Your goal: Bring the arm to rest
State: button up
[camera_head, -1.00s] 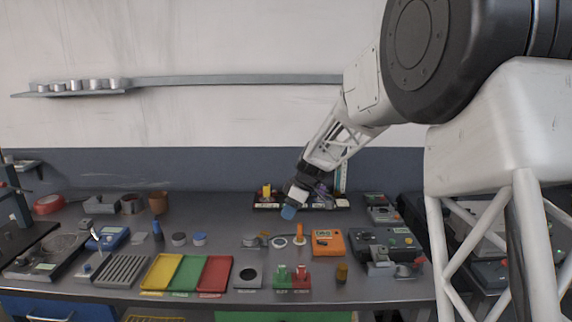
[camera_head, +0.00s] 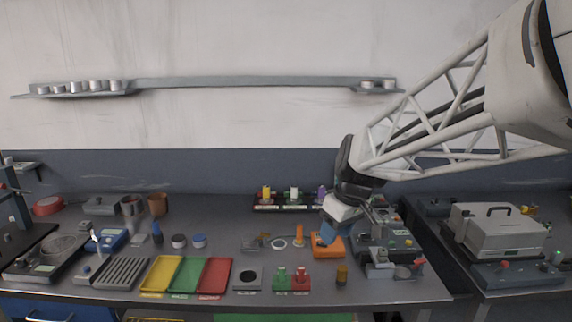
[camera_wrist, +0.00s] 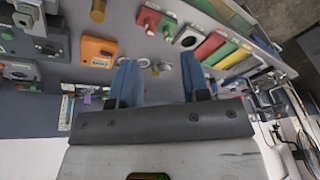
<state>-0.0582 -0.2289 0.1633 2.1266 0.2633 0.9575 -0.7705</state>
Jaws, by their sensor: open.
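My gripper (camera_head: 328,232) hangs above the right half of the bench, in front of the orange box (camera_head: 328,247) in the head view, and hides part of it. In the wrist view, the two blue fingers of my gripper (camera_wrist: 160,80) stand wide apart with nothing between them. The orange box also shows left of the fingers in the wrist view (camera_wrist: 98,52). My arm reaches in from the right side of the head view. Whether the fingertips touch anything is not clear, but they look to be above the bench.
Yellow (camera_head: 161,274), green (camera_head: 187,275) and red (camera_head: 214,275) trays lie at the bench front. A rack (camera_head: 268,207) with coloured pieces stands at the back. Grey equipment (camera_head: 388,247) is right of the gripper. A grey case (camera_head: 497,231) stands on the right bench. A wall shelf (camera_head: 235,80) runs above.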

jog(key=s+d+f+m+h, duration=0.1)
jog(key=s+d+m, duration=0.1)
jog(key=s, duration=0.6)
jog(key=s+d+f+m, duration=0.1)
jog(key=s+d+m, duration=0.2)
jog(key=s, duration=0.5)
jog(key=s+d+f+m+t+h, duration=0.1)
jog(key=s+d+m, duration=0.1)
jog(key=s, duration=0.7)
jog(key=shift+d+m+h, duration=0.15)
jog(key=shift+m+h, duration=0.15)
jog(key=shift+m, duration=0.3)
